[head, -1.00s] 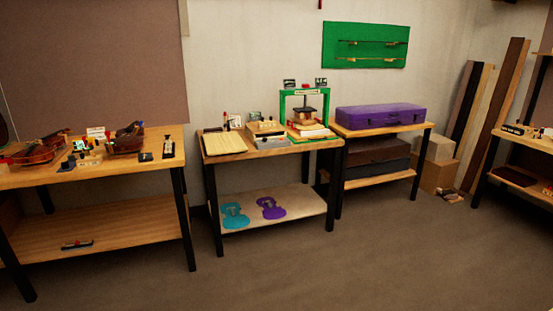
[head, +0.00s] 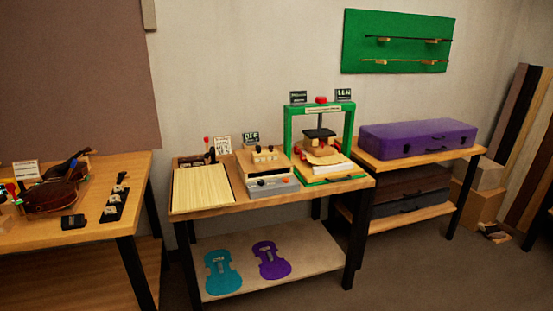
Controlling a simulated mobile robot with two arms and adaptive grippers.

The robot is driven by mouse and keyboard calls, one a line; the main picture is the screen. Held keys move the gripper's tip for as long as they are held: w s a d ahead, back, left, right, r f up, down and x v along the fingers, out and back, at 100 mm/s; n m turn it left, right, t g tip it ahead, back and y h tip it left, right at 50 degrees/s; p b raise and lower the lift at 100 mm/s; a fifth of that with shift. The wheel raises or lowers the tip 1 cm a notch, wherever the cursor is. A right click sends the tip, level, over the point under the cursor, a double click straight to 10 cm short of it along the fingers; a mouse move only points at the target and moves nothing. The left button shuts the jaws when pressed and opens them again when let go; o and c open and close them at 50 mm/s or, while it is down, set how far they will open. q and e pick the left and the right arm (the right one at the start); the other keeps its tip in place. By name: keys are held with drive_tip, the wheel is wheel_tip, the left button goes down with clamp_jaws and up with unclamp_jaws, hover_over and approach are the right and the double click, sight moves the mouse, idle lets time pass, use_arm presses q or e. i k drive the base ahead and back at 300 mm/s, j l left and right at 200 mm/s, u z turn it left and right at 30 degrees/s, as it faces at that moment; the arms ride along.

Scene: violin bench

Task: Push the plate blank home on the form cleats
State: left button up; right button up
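A pale wooden plate (head: 325,153) lies in the green press (head: 288,125) on the middle bench, under the press's dark platen (head: 319,134). It may be the plate blank; the form and its cleats are too small to make out. Small red parts show beside the plate. A white sheet or block lies in front of it on the press base. Neither of my grippers is in the head view.
The middle bench (head: 215,208) also holds a ribbed pale board (head: 203,190), a wooden box (head: 264,163) and a grey control box (head: 274,187). Teal (head: 222,272) and purple (head: 271,260) violin templates lie on its lower shelf. A purple case (head: 418,138) stands right. Floor in front is clear.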

sight(198, 188)
drive_tip(key=i+l+u, duration=0.35)
drive_tip(key=i, duration=0.25)
drive_tip(key=i+l+u, duration=0.3)
drive_tip(key=i, duration=0.25)
drive_tip(key=l, duration=0.1)
